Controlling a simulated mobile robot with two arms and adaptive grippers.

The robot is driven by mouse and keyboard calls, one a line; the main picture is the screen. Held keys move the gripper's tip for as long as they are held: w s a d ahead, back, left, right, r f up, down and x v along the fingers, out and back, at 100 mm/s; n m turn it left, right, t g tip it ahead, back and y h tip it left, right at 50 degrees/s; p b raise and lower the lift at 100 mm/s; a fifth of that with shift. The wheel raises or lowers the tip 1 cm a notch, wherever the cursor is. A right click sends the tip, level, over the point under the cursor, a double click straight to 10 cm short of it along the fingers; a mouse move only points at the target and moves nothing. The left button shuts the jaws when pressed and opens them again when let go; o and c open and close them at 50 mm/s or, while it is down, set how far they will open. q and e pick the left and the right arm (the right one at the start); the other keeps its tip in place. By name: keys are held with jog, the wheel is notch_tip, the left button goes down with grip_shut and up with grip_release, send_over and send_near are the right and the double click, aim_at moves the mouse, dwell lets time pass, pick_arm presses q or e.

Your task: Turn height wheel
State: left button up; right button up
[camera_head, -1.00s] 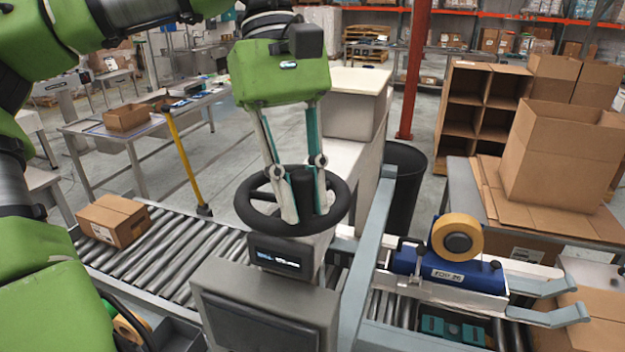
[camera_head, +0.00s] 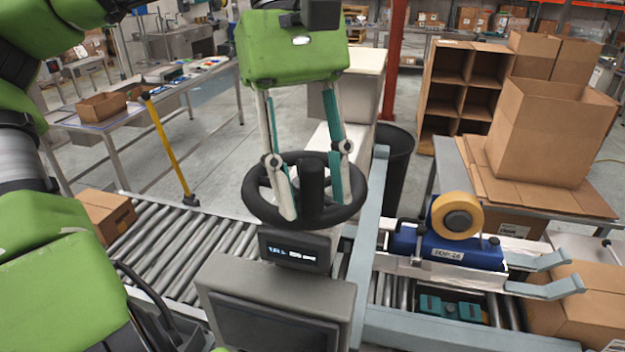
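The black height wheel (camera_head: 256,205) lies nearly flat on top of a grey machine head (camera_head: 280,290) with a small lit display (camera_head: 294,251). A black upright post (camera_head: 312,182) stands on the wheel. My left gripper (camera_head: 312,207) points down from above. Its two fingers straddle the post, one on each side, with tips at the level of the wheel. Narrow gaps seem to show between the fingers and the post, so the gripper looks partly open. Exact contact is hard to judge. My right gripper is not in view.
A roller conveyor (camera_head: 187,249) with a small carton (camera_head: 105,214) runs left. A grey upright rail (camera_head: 371,230) stands close right of the wheel. Beyond it is a blue tape unit (camera_head: 445,248) with a tape roll (camera_head: 457,215). A black bin (camera_head: 395,170) stands behind.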

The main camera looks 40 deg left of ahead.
aim_at(298, 190)
pick_arm(q)
jog(key=shift+r, duration=0.1)
jog(key=v, duration=1.1)
jog(key=shift+a+r, duration=0.25)
jog(key=shift+r, duration=0.1)
jog(key=shift+w+a, duration=0.1)
